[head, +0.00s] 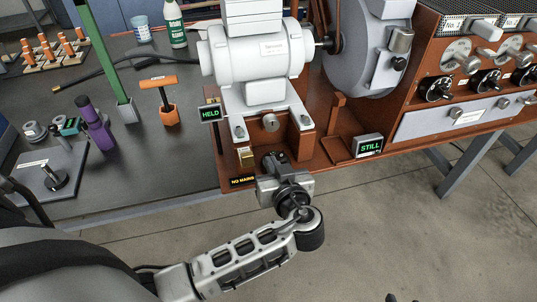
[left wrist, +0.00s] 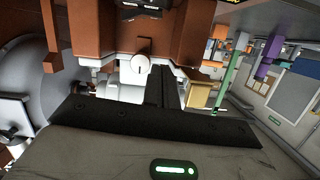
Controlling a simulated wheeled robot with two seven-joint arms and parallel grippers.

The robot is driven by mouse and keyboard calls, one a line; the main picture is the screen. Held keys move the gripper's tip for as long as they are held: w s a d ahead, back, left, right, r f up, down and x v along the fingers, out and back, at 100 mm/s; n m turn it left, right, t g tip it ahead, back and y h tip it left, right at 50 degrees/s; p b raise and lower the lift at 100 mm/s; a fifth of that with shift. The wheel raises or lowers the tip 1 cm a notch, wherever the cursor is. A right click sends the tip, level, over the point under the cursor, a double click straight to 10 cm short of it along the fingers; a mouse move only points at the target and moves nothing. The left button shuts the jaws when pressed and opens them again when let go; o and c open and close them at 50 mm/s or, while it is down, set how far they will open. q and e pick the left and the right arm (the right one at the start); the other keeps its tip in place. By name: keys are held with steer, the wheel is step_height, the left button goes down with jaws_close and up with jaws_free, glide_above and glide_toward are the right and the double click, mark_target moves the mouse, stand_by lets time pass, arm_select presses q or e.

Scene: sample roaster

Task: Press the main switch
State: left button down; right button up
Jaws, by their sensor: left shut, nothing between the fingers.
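My left gripper (head: 274,159) is shut and empty, in front of the roaster's brown base and below the grey motor (head: 262,55). Its black fingers (left wrist: 163,88) show together in the left wrist view. No part is plainly marked as the main switch. A lit "NO MAINS" sign (head: 242,181) is on the base's front edge, left of the gripper. A dark plate with small white marks (left wrist: 140,12) shows at the top of the left wrist view; I cannot tell whether it is the switch. The gripper hides part of the base in the head view. My right gripper is not identifiable.
A brass block (head: 246,157) and a round silver knob (head: 270,122) are close to the gripper. A "HELD" sign (head: 210,113) and a "STILL" sign (head: 368,146) flank the motor. An orange-handled tool (head: 168,115) and purple tool (head: 95,125) stand left. Open floor lies in front.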

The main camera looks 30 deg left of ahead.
arm_select(q)
steer(key=v, duration=0.4)
steer(key=shift+s, duration=0.2)
stand_by(0.3)
